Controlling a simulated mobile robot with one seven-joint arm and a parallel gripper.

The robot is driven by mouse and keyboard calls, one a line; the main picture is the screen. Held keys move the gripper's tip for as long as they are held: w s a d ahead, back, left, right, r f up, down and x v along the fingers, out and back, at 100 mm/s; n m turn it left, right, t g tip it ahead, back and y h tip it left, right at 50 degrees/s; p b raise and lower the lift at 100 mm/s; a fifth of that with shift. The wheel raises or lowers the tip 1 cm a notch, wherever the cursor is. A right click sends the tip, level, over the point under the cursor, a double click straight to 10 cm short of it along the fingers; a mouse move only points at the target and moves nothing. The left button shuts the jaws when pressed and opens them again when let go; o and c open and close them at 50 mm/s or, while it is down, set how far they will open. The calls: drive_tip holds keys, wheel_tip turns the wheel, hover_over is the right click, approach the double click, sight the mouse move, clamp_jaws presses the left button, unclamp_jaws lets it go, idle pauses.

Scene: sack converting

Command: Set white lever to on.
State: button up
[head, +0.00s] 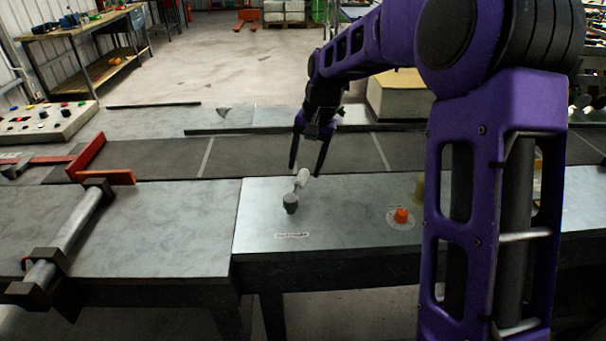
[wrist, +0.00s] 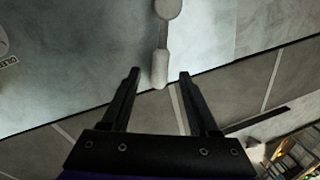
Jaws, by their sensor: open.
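My gripper (head: 309,151) is open and empty, pointing down just behind and above the handle. In the wrist view the handle's end lies between the lines of my fingers (wrist: 159,72), with gaps on both sides; I cannot tell the height difference.
A dark conveyor belt (head: 250,157) runs behind the table. A metal roller bar (head: 75,229) and a control box (head: 43,121) with buttons are at the left. The table (head: 330,215) around the lever is clear.

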sight(302, 175)
drive_tip(key=shift+w+a+f, duration=0.1)
drive_tip(key=shift+a+f, duration=0.05)
drive_tip(key=shift+f, duration=0.65)
drive_tip(key=shift+a+f, duration=0.15)
drive_tip(key=shift+f, duration=0.65)
clamp_jaws()
